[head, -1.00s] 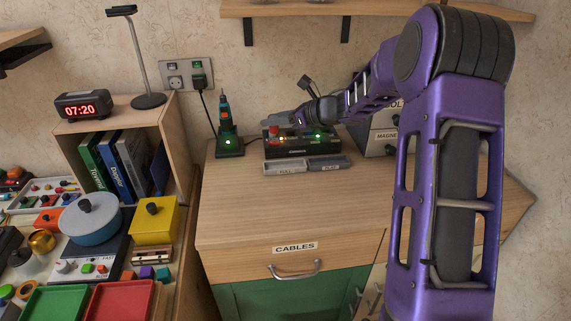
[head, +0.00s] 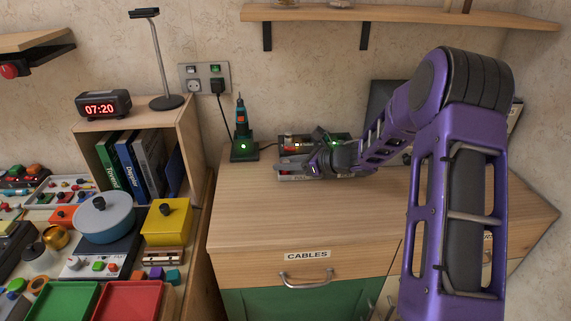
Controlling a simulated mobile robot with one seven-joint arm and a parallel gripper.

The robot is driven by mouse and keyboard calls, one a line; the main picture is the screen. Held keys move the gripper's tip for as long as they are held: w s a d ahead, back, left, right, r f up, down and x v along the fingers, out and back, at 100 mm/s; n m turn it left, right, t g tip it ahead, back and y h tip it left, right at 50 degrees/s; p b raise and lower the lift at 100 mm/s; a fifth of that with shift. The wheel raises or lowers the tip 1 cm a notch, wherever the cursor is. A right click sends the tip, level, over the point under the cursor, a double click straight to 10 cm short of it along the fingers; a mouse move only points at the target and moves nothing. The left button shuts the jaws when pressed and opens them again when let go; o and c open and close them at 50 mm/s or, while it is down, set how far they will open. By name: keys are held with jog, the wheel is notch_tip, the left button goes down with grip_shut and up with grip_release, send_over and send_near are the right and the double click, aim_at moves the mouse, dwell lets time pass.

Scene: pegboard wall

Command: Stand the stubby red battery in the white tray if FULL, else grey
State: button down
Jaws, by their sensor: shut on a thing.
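My gripper (head: 289,164) is low over the left end of the trays, in front of the charger (head: 312,138). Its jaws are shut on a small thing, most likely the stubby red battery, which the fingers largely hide. I cannot tell whether it touches the tray. The white tray (head: 287,178) shows only as a strip below the fingers. The grey tray beside it on the right is mostly hidden by my wrist. A reddish patch and small lights show on the charger, a green one at its right; details are too small to read.
A screwdriver stands in a green-lit holder (head: 243,147) left of the charger. A wall socket (head: 203,82) is behind it. The cabinet top (head: 270,215) in front of the trays is clear. A bookcase (head: 186,122) stands at left, and a shelf (head: 400,14) is above.

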jog(key=shift+f+b, duration=0.15)
jog(key=shift+b, duration=0.15)
jog(key=c, duration=0.6)
grip_release()
jog(key=shift+r, duration=0.25)
jog(key=shift+s+d+r+p, duration=0.1)
jog(key=shift+d+p, duration=0.1)
jog(key=shift+p, duration=0.15)
jog(key=v, duration=1.1)
jog(key=shift+s+d, duration=0.15)
jog(key=shift+s, duration=0.05)
